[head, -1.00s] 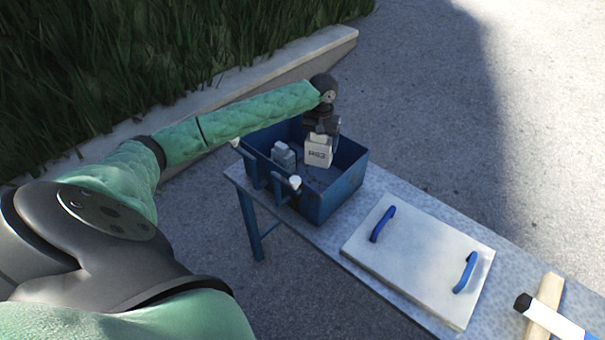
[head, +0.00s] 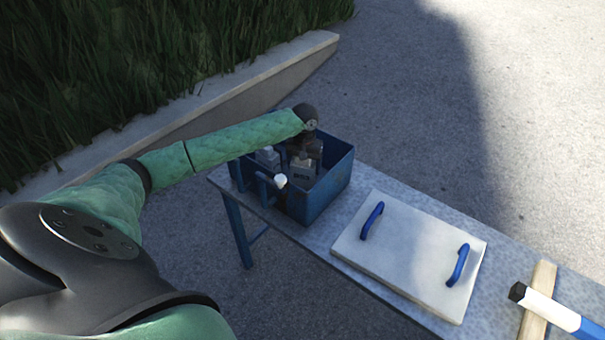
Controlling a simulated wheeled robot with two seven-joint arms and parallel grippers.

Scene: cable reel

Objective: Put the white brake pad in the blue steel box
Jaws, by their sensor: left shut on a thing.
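The blue steel box (head: 326,192) stands open at the far left end of the table. My left gripper (head: 303,158) reaches down into the box from above, shut on the white brake pad (head: 301,168). The pad is inside the box, below rim level, and partly hidden by the front wall and the gripper. I cannot tell whether it touches the box floor. My right gripper is not in view.
A grey block (head: 268,157) lies in the box, left of the pad. A pale lid with blue handles (head: 405,255), a wooden strip (head: 538,300) and a white-and-blue tool (head: 550,311) lie on the table (head: 350,200).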

